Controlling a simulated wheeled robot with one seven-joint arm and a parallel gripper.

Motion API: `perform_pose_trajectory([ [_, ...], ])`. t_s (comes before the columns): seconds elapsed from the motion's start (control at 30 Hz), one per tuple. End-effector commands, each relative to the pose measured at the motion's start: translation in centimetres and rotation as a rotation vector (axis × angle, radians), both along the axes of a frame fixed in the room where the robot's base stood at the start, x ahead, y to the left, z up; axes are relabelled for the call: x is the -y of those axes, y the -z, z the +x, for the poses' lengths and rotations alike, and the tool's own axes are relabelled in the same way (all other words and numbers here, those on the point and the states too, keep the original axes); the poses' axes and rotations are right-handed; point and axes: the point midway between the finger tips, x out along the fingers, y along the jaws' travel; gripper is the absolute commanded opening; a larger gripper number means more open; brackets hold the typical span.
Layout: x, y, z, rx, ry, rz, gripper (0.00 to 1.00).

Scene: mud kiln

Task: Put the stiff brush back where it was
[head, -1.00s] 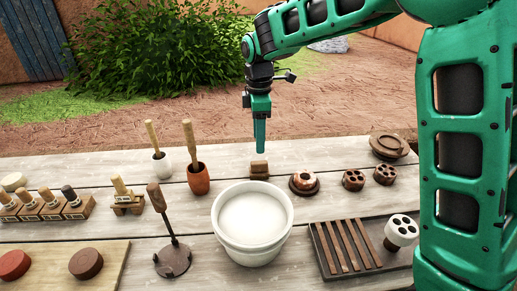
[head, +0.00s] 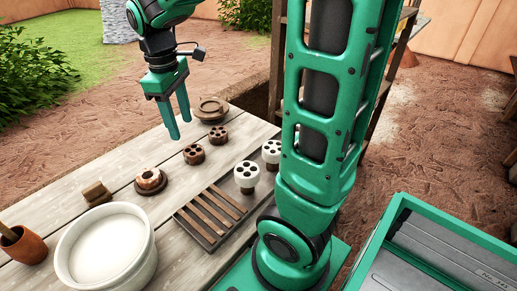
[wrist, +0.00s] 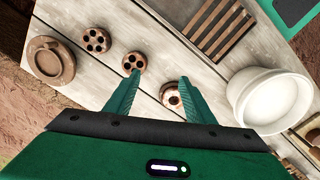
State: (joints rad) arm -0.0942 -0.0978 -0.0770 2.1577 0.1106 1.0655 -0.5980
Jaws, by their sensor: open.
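A small brown block with a paler top (head: 96,193), which looks like the stiff brush, rests on the plank table left of a ringed brown piece. Its bristles are too small to make out. My gripper (head: 180,129) is open and empty, raised near the table's back edge, to the right of the block and apart from it. In the wrist view my gripper (wrist: 160,77) has its two fingers spread with nothing between them. I cannot make out the block in that view.
A white bowl (head: 106,250) and an orange pot (head: 24,246) stand at the left. A slatted rack (head: 210,216), holed brown pieces (head: 218,135), white holed pieces (head: 246,175) and a round brown dish (head: 211,109) stand to the right. Bare planks lie between them.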

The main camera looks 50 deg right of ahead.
Motion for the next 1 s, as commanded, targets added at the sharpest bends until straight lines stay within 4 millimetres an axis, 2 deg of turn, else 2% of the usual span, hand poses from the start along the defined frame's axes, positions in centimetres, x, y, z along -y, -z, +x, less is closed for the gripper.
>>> perform_pose_trajectory([
  [0.03, 2.2, 0.0, -2.5, 0.005, 0.12, 0.002, 0.49],
  [0.1, 4.5, 0.2, -5.8, 0.01, 0.292, 0.006, 0.49],
  [0.2, 7.1, 1.0, -10.7, 0.014, 0.532, 0.014, 0.49],
  [0.3, 8.6, 1.9, -15.1, 0.017, 0.744, 0.025, 0.49],
  [0.43, 9.4, 3.2, -19.2, 0.017, 0.946, 0.038, 0.49],
  [0.5, 9.6, 3.7, -20.6, 0.016, 1.015, 0.044, 0.49],
  [0.6, 9.6, 4.1, -21.6, 0.014, 1.067, 0.047, 0.49],
  [1.0, 9.6, 4.1, -21.8, 0.013, 1.077, 0.048, 0.49],
])
